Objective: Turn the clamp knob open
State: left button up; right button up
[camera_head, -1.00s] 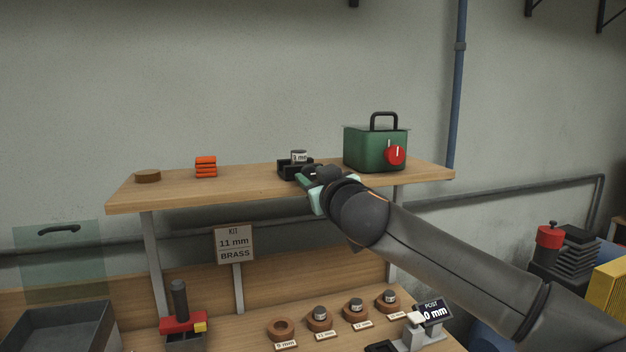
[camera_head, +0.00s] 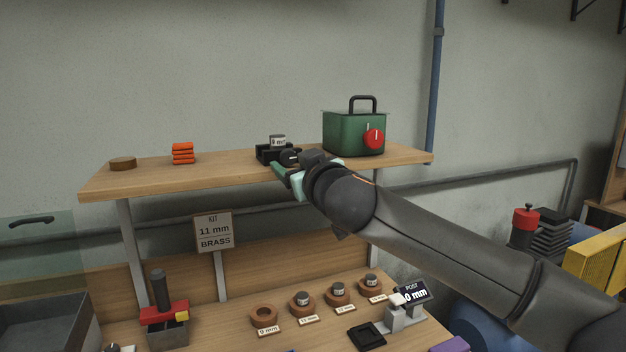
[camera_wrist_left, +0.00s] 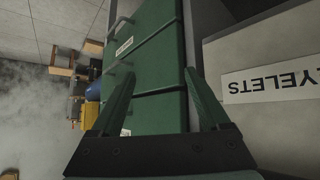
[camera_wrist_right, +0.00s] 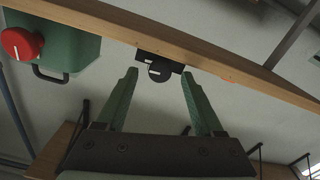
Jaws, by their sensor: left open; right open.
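The clamp (camera_head: 267,154) is a small black fixture on the wooden shelf, with a grey piece tagged in mm on top. Its round black knob (camera_head: 290,156) has a white mark and faces the front. My right gripper (camera_head: 284,173) is open just in front of and below the clamp. In the right wrist view the knob (camera_wrist_right: 159,72) shows in the gap between the open fingertips, seemingly a little beyond them; I see no contact. My left gripper (camera_wrist_left: 159,74) is open and empty, in front of a green cabinet; it is out of the head view.
A green box with a red dial (camera_head: 354,132) stands right of the clamp on the shelf (camera_head: 225,169). Orange blocks (camera_head: 183,153) and a brown disc (camera_head: 123,163) lie left. Ring holders (camera_head: 265,316) and a gauge post (camera_head: 403,312) stand on the bench below. A grey EYELETS bin (camera_wrist_left: 265,70) is beside my left gripper.

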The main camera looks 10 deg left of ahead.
jog(key=b+v, duration=0.3)
jog(key=v, duration=0.7)
jog(key=shift+s+d+b, duration=0.3)
